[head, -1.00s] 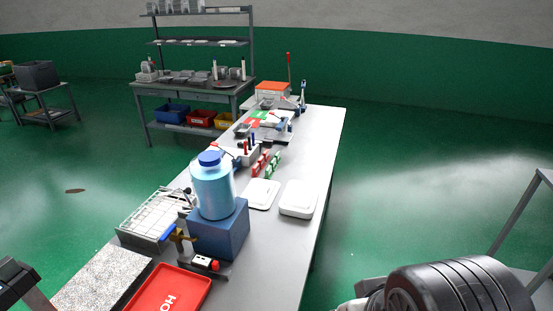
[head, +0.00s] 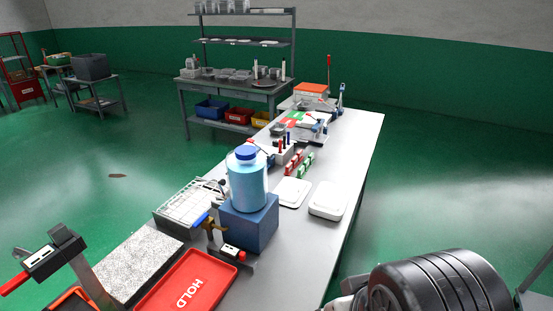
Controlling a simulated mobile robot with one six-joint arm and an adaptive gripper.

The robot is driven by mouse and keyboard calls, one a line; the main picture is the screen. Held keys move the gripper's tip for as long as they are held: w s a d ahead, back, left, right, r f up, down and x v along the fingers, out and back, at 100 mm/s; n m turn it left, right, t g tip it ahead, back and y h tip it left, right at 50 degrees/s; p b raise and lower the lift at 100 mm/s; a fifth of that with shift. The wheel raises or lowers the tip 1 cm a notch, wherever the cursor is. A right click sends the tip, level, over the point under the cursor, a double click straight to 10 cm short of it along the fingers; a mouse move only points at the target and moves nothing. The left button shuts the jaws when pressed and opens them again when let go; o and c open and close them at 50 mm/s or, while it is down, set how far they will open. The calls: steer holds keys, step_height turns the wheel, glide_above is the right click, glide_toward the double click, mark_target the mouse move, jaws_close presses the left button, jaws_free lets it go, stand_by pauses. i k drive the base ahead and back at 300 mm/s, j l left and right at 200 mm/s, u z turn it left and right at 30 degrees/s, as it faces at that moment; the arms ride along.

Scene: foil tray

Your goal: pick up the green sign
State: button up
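No green sign can be made out for certain in the head view. A small flat green patch (head: 303,115) lies beside a red one near the far end of the long table (head: 352,165), too small to read. Small green blocks (head: 306,165) stand beside red ones farther forward on the table. A red tray marked HOLD (head: 160,297) lies at the near left, cut off by the bottom edge. My gripper is not in view.
A blue-capped jug (head: 248,185) stands on a blue block (head: 250,228). A wire rack (head: 187,204) is left of it; two white pieces (head: 328,200) lie to its right. A grey post with a red handle (head: 12,284) stands at near left.

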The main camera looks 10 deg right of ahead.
mark_target(311, 157)
steer(key=i+l+u, duration=0.4)
steer(key=l, duration=0.15)
steer(key=i+l+u, duration=0.35)
steer(key=l, duration=0.3)
steer(key=l+u, duration=0.2)
steer(key=l, duration=0.15)
steer(key=i+l+u, duration=0.2)
steer(key=l, duration=0.15)
steer(key=i+l, duration=0.1)
steer(key=l, duration=0.45)
steer(key=i+l, duration=0.15)
steer(key=l, duration=0.4)
steer(key=i+l, duration=0.1)
steer(key=l, duration=0.4)
steer(key=i+l, duration=0.1)
steer(key=l, duration=0.45)
steer(key=u, duration=0.05)
